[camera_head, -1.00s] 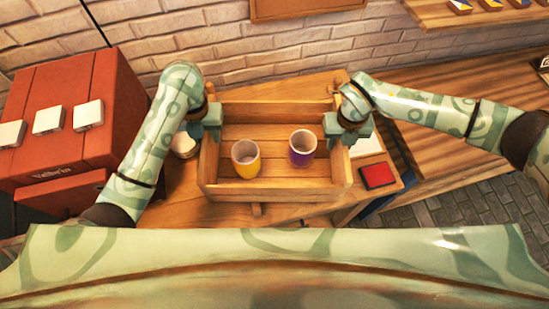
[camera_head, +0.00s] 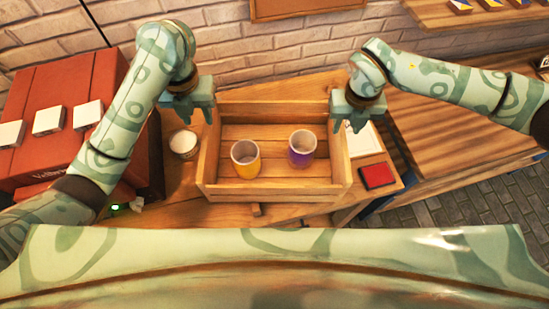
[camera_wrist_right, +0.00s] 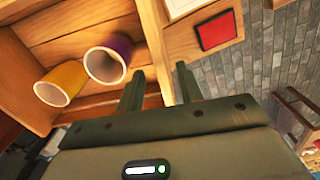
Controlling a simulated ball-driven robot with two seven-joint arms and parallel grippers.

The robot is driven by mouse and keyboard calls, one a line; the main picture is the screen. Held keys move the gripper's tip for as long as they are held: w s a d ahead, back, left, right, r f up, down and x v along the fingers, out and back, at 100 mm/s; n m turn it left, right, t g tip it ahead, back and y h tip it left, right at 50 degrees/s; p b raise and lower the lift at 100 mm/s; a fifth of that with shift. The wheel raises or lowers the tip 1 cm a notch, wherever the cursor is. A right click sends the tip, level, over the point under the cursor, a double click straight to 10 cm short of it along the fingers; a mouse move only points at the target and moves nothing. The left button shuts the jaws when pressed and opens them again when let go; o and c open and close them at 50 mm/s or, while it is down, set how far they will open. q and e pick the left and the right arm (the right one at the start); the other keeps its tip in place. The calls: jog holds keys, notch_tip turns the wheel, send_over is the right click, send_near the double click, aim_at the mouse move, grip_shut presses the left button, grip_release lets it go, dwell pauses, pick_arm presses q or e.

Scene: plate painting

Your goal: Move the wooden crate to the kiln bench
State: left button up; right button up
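The wooden crate (camera_head: 272,107) sits level on a wooden bench (camera_head: 292,214). It holds a yellow cup (camera_head: 246,167) and a purple cup (camera_head: 302,157), both upright. My left gripper (camera_head: 194,116) is open above the crate's left end, empty. My right gripper (camera_head: 348,124) is open above the crate's right end. In the right wrist view its fingers (camera_wrist_right: 160,88) are spread, with the crate's end wall (camera_wrist_right: 154,35) showing beyond and between them. The purple cup (camera_wrist_right: 105,62) and yellow cup (camera_wrist_right: 62,84) also show there.
A red box-shaped unit with white blocks on top (camera_head: 55,150) stands at the left. A round pale jar (camera_head: 184,142) is left of the crate. A red square pad (camera_head: 377,175) and a white-faced tile (camera_head: 362,140) lie right of it. A brick wall is behind.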

notch_tip(320, 180, up, 4)
jog(key=shift+r, duration=0.1)
dwell(0.6)
